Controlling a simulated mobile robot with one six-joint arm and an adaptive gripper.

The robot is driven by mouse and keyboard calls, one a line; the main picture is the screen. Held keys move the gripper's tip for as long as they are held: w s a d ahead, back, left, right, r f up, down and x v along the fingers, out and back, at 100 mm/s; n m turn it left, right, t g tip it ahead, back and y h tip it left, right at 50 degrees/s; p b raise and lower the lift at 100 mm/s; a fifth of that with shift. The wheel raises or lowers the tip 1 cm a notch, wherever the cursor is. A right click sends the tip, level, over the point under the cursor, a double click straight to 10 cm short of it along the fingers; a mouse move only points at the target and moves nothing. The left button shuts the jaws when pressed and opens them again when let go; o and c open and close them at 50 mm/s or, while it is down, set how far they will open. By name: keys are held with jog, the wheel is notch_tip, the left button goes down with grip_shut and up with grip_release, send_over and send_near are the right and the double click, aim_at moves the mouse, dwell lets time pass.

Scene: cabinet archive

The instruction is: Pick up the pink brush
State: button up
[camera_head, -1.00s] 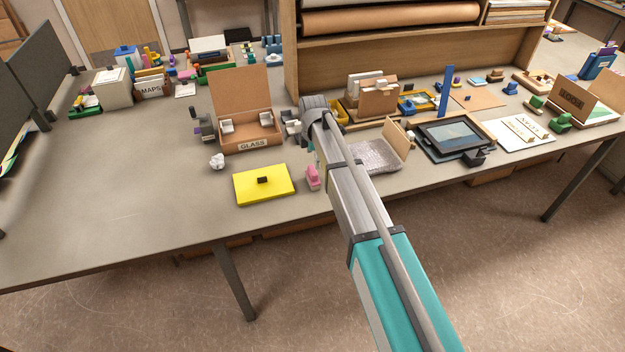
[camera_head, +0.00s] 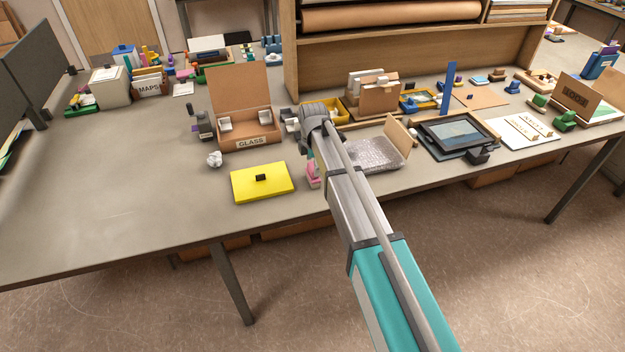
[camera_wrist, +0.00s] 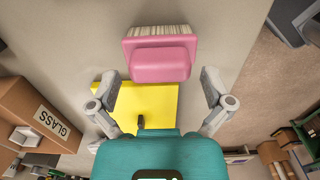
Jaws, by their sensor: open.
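The pink brush (camera_head: 313,180) stands on the table near its front edge, just right of the yellow slab, partly hidden by my arm in the head view. In the wrist view the pink brush (camera_wrist: 160,64) shows its pink block and handle, with pale bristles along the upper side. My gripper (camera_wrist: 160,78) is open, with one finger on each side and a gap between each finger and the brush. Nothing is held. My arm hides most of the gripper in the head view.
The yellow slab (camera_head: 246,186) with a black knob lies close left of the brush. The box marked GLASS (camera_head: 251,142) stands behind it. A crumpled white ball (camera_head: 214,159) lies left of the slab.

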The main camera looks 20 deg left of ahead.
jog(key=shift+f, duration=0.5)
jog(key=c, duration=1)
jog(key=shift+o, duration=0.2)
jog(key=shift+r, duration=0.15)
jog(key=shift+r+p, duration=0.85)
jog(key=shift+r, duration=0.1)
jog(key=s+d+r+p, duration=0.6)
jog(key=s+r+p, duration=0.4)
jog(key=s+r, duration=0.1)
jog(key=shift+s+d+p, duration=0.4)
jog(key=shift+s, duration=0.25)
